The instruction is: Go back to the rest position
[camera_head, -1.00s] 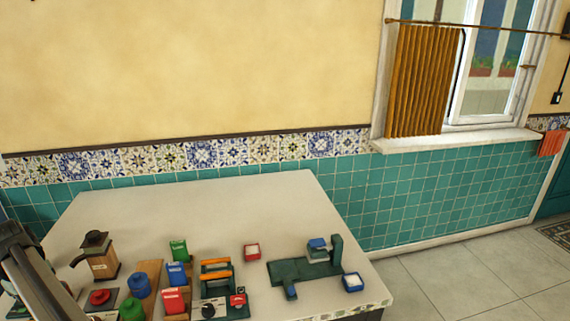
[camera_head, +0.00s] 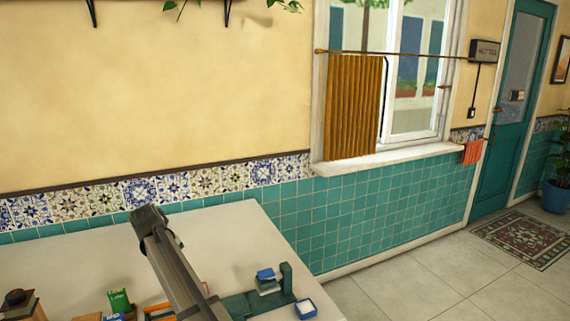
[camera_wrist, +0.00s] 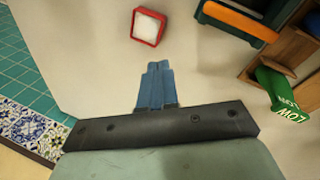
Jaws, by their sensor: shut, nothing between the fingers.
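My gripper (camera_wrist: 157,70) shows in the wrist view with its blue-grey fingers together and nothing between them. It is above the pale table top (camera_wrist: 95,70), apart from the things on it. In the head view my arm rises from the bottom over the table, and the fingertips cannot be made out there. A red-rimmed square dish (camera_wrist: 148,26) with white contents lies just beyond the fingers in the wrist view.
The table (camera_head: 215,232) meets a teal tiled wall. A dark green stand (camera_head: 286,280) and a blue dish (camera_head: 305,308) are at its right. A wooden rack (camera_wrist: 300,45) and a green-and-orange item (camera_wrist: 240,18) are near the gripper.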

